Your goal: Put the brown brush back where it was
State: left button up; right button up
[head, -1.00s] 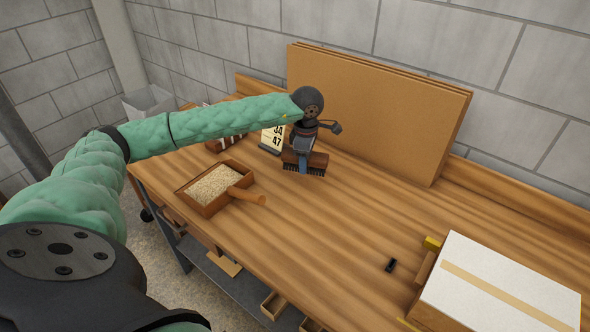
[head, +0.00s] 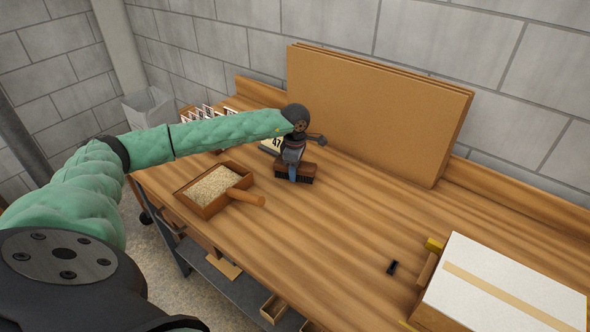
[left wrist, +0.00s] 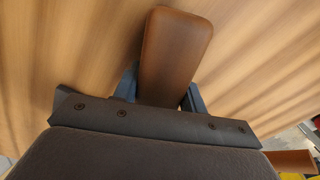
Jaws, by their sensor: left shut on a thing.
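The brown brush (head: 306,172) has a wooden back and dark bristles facing down. It is at the workbench top near the leaning brown boards; whether the bristles touch the wood I cannot tell for sure. My left gripper (head: 293,176) is shut on it from above, with blue fingers on either side. In the left wrist view the brush's smooth brown back (left wrist: 177,50) sticks out between the blue fingers (left wrist: 160,92). My right gripper is not in view.
A partly hidden number card (head: 271,145) stands behind. Brown boards (head: 375,110) lean on the wall. A white-topped box (head: 505,285) and small black object (head: 392,267) are at right.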

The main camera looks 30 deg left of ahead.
pick_arm(q)
jog(key=o, duration=0.9)
jog(key=shift+o, duration=0.2)
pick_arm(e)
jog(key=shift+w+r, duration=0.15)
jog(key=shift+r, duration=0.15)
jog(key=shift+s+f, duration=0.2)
pick_arm(q)
jog(key=shift+r, duration=0.35)
jog(key=shift+r+b, duration=0.25)
jog(key=shift+b, duration=0.1)
notch_tip(320, 180, up, 10)
jog(key=b, duration=0.4)
jog(key=shift+r, duration=0.55)
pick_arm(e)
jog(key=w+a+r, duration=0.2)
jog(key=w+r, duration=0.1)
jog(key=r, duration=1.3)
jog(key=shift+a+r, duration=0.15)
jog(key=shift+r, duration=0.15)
